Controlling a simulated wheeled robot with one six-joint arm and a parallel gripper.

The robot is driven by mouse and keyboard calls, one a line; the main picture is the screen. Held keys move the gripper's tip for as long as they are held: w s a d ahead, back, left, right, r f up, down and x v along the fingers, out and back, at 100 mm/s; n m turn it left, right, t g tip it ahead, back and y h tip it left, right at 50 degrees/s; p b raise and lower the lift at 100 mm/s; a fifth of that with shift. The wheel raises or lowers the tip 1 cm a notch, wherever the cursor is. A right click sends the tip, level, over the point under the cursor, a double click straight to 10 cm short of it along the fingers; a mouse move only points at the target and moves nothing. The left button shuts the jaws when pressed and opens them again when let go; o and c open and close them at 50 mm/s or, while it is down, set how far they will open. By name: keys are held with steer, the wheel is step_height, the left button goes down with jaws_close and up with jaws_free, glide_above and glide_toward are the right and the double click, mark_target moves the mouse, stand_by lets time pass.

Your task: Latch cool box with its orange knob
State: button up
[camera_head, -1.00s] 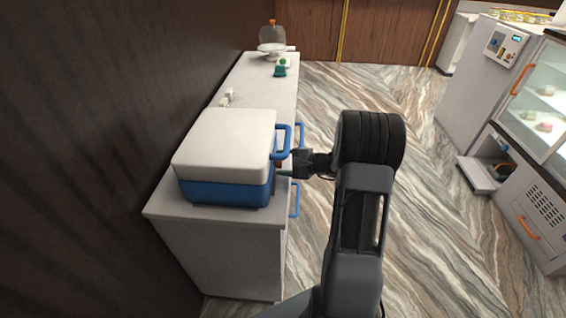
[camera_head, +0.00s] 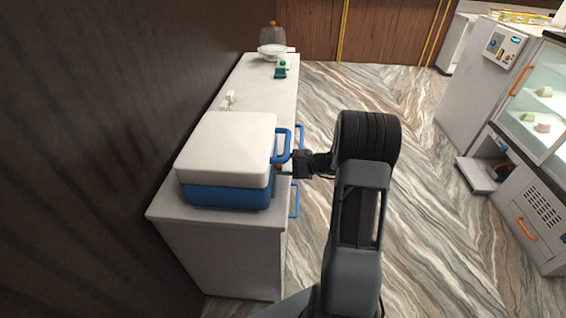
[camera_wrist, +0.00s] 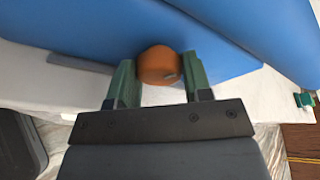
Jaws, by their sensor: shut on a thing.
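The cool box (camera_head: 228,192), blue with a white lid (camera_head: 226,146), stands on the white counter with its lid down. A blue handle (camera_head: 284,146) is on its right side. The orange knob (camera_wrist: 158,64) sits on the blue side of the box in the wrist view. My gripper (camera_wrist: 160,84) has its two green fingers on either side of the knob, shut on it. In the head view, my gripper (camera_head: 290,170) is at the right side of the box, and the knob is mostly hidden there. The latch itself cannot be made out.
The white counter (camera_head: 262,92) runs back along a dark wall, with blue handles on its right side. Small white things, a green item (camera_head: 281,70) and a scale-like dish (camera_head: 272,48) are farther back. The marbled floor to the right is open, up to a glass display case (camera_head: 545,100).

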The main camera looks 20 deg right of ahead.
steer(key=m+p, duration=0.1)
steer(key=m+g+p, duration=0.1)
steer(key=shift+r+m+p, duration=0.2)
steer(key=shift+m+p, duration=0.1)
steer(key=shift+m, duration=0.1)
steer(key=shift+w+d+m+g+y+p, duration=0.1)
steer(key=shift+m+g+y+p, duration=0.6)
steer(key=shift+m+p, duration=0.55)
steer(key=m+g+p, duration=0.1)
steer(key=m, duration=0.1)
steer(key=shift+f+m+g+y+p, duration=0.15)
steer(key=shift+m+g+y+p, duration=0.15)
steer(key=shift+m+p, duration=0.1)
steer(key=shift+w+f+m+g+y+p, duration=0.1)
steer(key=shift+m+g+y+p, duration=0.45)
steer(key=shift+m, duration=0.8)
steer(key=o, duration=0.9)
steer(key=shift+d, duration=0.1)
steer(key=b+v, duration=0.3)
steer(key=v, duration=1)
steer(key=shift+d, duration=0.35)
